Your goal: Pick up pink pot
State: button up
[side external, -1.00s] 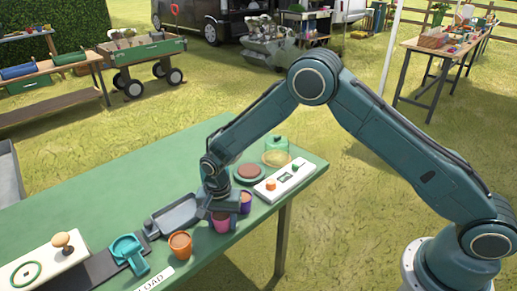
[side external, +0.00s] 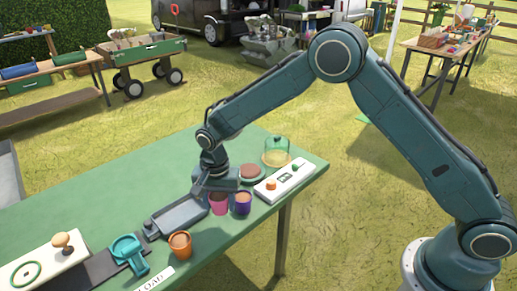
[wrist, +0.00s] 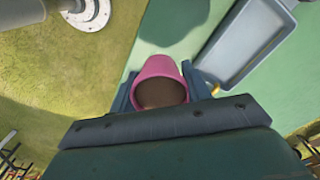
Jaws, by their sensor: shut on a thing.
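The pink pot (side external: 219,206) is in my gripper (side external: 217,195), close to the front edge of the green table. In the wrist view the pink pot (wrist: 157,66), with brown soil inside, sits between both fingers of my gripper (wrist: 160,78). The fingers are shut on its sides. Its shadow falls apart from it on the table, so it looks raised a little. My gripper hides part of its upper side in the side view.
A purple pot (side external: 243,205) stands close to the right, an orange pot (side external: 180,244) to the left. A grey tray (side external: 178,218) lies beside the pink pot. A white panel with knobs (side external: 285,183), a brown-topped dish (side external: 253,173) and a glass dome (side external: 277,150) stand right. The green table (side external: 100,205) is clear at back left.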

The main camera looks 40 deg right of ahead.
aim_at(219, 198)
notch_tip(219, 198, up, 13)
dwell(0.3)
dwell(0.5)
